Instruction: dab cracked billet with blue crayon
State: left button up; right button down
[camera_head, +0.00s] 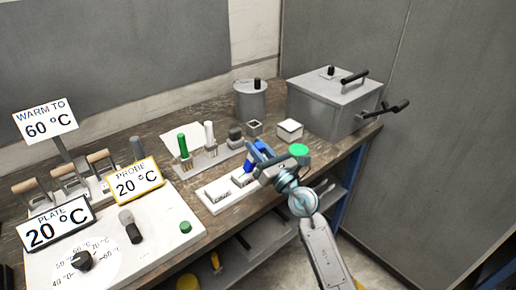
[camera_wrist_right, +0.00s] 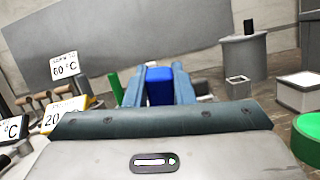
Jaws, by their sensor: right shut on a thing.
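My right gripper (camera_head: 259,154) is shut on the blue crayon (camera_head: 248,163), which points down over the white trays. In the right wrist view the crayon (camera_wrist_right: 159,87) sits between the two blue fingers (camera_wrist_right: 162,84). Two small white trays (camera_head: 210,204) lie on the bench below and left of the gripper, each with a small pale slot. The crayon tip is close to the right-hand tray; I cannot tell whether it touches. No crack can be made out on any billet at this size. My left gripper is not in view.
A rack (camera_head: 198,159) holds a green crayon (camera_head: 183,144) and a white one (camera_head: 209,134). A hot plate with dials (camera_head: 150,235) and signs stands left. A grey can (camera_head: 250,102), a lidded steel box (camera_head: 325,105) and a white-topped box (camera_head: 289,130) stand behind.

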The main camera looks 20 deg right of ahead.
jog(key=shift+f, duration=0.15)
jog(key=shift+f+b, duration=0.35)
jog(key=shift+b, duration=0.1)
dwell(0.3)
jog(key=shift+f, duration=0.1)
dwell(0.9)
jog(key=shift+r+p, duration=0.85)
jog(key=shift+p, duration=0.1)
jog(key=shift+r+p, duration=1.4)
notch_tip(320, 180, up, 3)
jog(key=p, duration=0.3)
jog(key=shift+f, duration=0.1)
